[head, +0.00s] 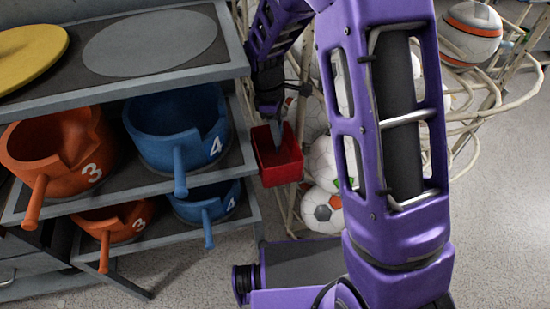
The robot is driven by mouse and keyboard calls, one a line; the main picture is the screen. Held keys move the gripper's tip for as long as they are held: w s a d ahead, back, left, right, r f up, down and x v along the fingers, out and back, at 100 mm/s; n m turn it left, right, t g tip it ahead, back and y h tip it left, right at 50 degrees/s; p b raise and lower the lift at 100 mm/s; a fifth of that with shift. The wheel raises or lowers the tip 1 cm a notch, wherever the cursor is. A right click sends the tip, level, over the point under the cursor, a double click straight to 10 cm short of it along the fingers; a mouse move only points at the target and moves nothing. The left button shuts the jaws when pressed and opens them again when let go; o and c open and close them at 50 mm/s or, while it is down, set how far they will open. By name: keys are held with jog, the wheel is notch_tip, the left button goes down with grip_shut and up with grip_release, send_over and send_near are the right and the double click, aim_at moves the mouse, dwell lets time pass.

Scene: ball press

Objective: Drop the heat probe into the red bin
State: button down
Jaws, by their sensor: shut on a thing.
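The red bin (276,172) is a small open box at the right end of the shelf unit, in the middle of the head view. My gripper (276,112) is right above it, pointing down. It is shut on the heat probe (281,134), a thin grey-blue piece that hangs down from the fingers. The probe's lower end shows against the inside of the bin; I cannot tell how far below the rim it reaches. The fingertips are small and dark, partly hidden by the wrist.
Grey shelves at left hold orange pots (62,150) and blue pots (180,128), handles sticking out forward. A yellow disc (30,55) lies on the top shelf. A wire rack with balls (322,210) stands behind my arm. The floor (200,275) in front is clear.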

jog(key=shift+f, duration=0.15)
jog(key=c, duration=0.6)
grip_release()
notch_tip(320, 180, up, 12)
jog(key=a, duration=0.1)
jog(key=shift+w+a+p, duration=0.3)
jog(key=shift+a+p, duration=0.05)
jog(key=shift+p, duration=0.1)
